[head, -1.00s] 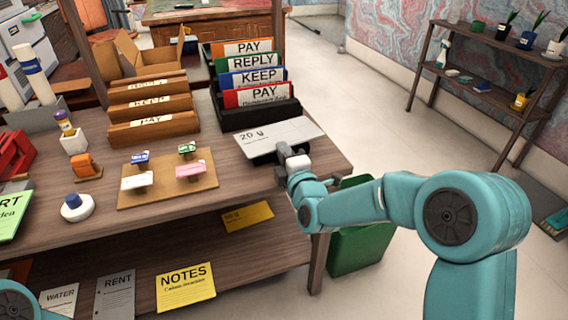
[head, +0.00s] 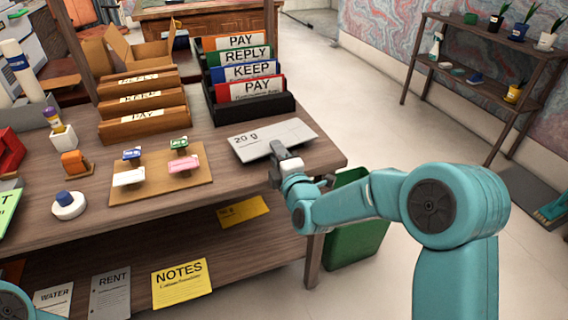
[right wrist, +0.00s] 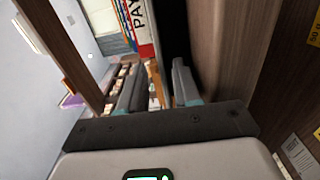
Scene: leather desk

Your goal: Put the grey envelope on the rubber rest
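The grey envelope (head: 285,137), marked "20 g", lies nearly flat at the right end of the desk, in front of the black card rack. A thin dark edge shows under its near side; the rubber rest is otherwise hidden or cannot be told apart. My right gripper (head: 280,152) is at the envelope's near right edge, very close to it. In the right wrist view its two fingers (right wrist: 158,85) stand apart, with background showing between them. The envelope cannot be made out clearly there. My left gripper is out of view; only part of my left arm shows at lower left.
The black rack (head: 255,105) with PAY, REPLY and KEEP cards stands behind the envelope. Wooden racks (head: 145,108) and a stamp board (head: 160,178) are to its left. A green bin (head: 355,235) stands on the floor beyond the desk's right edge.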

